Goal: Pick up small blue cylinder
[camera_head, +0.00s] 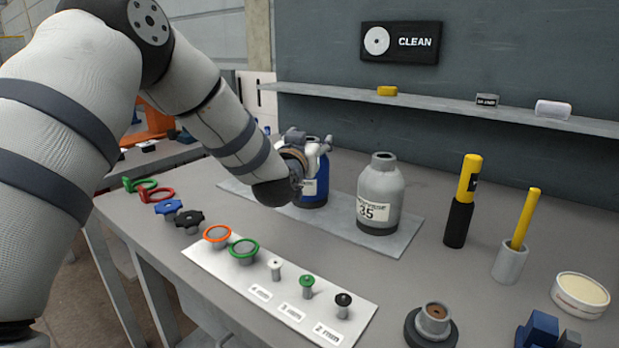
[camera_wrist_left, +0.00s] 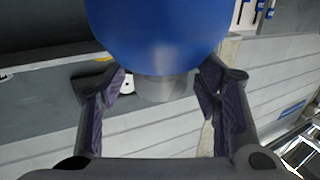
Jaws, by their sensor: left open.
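The small blue cylinder (camera_head: 318,186) stands upright on a light grey mat (camera_head: 405,238) on the workbench. Its upper part is partly hidden by my left gripper (camera_head: 312,143), which is at its top. In the left wrist view the blue body (camera_wrist_left: 157,35) fills the top middle, with its grey neck (camera_wrist_left: 162,88) below. The open fingers of my left gripper (camera_wrist_left: 164,84) are on either side of the neck, with no clear grip on it. My right gripper does not show.
A grey cylinder (camera_head: 380,194) marked 35 stands to the right on the same mat. Yellow-topped tools (camera_head: 469,178) stand further right. A white plate (camera_head: 205,254) with rings and plugs lies in front. A shelf (camera_head: 335,93) runs along the back wall.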

